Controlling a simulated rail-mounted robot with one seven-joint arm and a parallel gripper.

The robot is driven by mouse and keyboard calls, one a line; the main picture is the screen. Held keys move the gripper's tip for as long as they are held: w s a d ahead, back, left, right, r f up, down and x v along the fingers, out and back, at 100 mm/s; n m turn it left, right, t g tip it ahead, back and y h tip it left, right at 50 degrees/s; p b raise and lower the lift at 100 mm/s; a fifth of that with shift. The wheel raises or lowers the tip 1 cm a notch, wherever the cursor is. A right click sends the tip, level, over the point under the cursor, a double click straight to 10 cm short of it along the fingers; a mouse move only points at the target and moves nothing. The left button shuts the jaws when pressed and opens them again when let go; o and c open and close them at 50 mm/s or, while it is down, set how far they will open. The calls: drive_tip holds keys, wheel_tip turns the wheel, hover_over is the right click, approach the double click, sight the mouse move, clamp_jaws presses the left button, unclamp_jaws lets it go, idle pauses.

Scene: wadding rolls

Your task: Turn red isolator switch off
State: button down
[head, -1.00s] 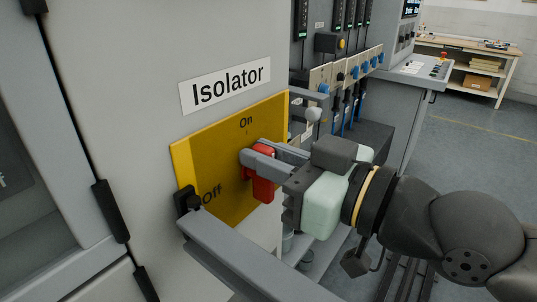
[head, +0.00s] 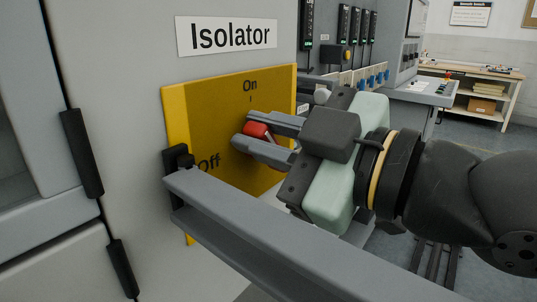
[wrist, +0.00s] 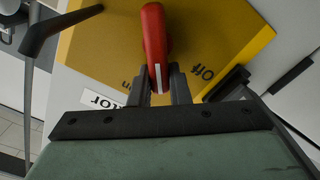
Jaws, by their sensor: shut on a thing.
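The red isolator switch handle (head: 257,130) is on a yellow plate (head: 215,120) marked On at the top and Off at the lower left. My gripper (head: 246,129) is shut on the handle, one finger on each side, and the fingers hide part of it. In the wrist view the red handle (wrist: 154,40) stands between the fingers (wrist: 162,88). Its white line falls between the words On and Off.
A grey horizontal bar (head: 290,245) runs below my gripper from a black catch (head: 180,160) on the cabinet. A white Isolator label (head: 226,36) is above the plate. A panel with blue knobs (head: 372,77) and a workbench (head: 470,85) stand behind.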

drive_tip(key=n+b, duration=0.1)
drive_tip(key=n, duration=0.1)
drive_tip(key=f+n+b, duration=0.1)
drive_tip(key=n+b, duration=0.1)
drive_tip(key=n, duration=0.1)
drive_tip(key=shift+s+a+f+n, duration=0.15)
drive_tip(key=shift+s+a+n, duration=0.1)
drive_tip(key=shift+s+n, duration=0.1)
drive_tip(key=n, duration=0.2)
drive_tip(key=f+n+b, duration=0.1)
drive_tip(key=n, duration=0.1)
drive_tip(key=shift+s+n, duration=0.1)
drive_tip(key=shift+n, duration=0.15)
drive_tip(key=c, duration=1.4)
unclamp_jaws()
drive_tip(key=shift+o, duration=0.2)
drive_tip(key=p+v, duration=0.2)
drive_tip(key=v, duration=1.5)
